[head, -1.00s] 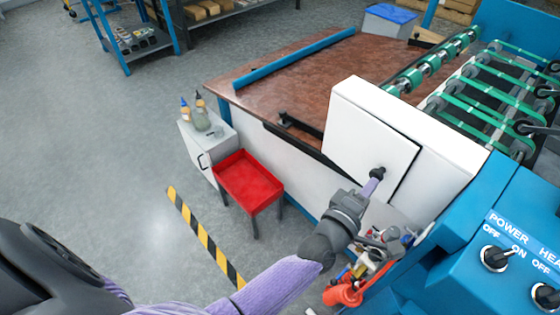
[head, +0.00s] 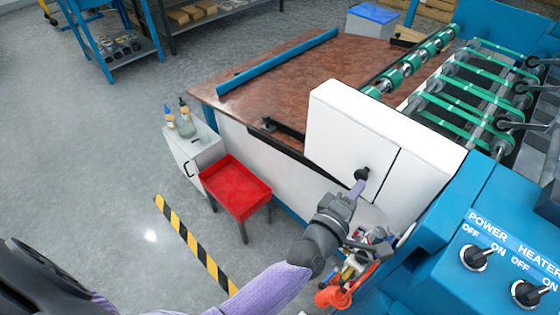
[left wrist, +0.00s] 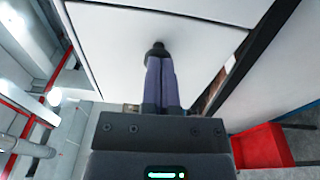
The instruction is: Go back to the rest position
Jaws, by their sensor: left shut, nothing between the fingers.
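My left gripper (head: 358,185) has slim purple fingers and is shut, with nothing held between them. It points at the white panel door (head: 345,140) on the side of the blue machine. A small black knob (head: 362,173) shows right at its fingertips. In the left wrist view the closed fingers (left wrist: 158,62) lie side by side in front of the white door (left wrist: 110,45), with the black piece at their tips. I cannot tell whether they touch the knob. My right gripper is not in view.
Red and other tools (head: 345,285) sit in a holder just below my left wrist. A red tray table (head: 236,184) and a white cabinet (head: 192,150) with bottles stand left of the machine. Switches are on the blue control panel (head: 500,270). Floor at left is open.

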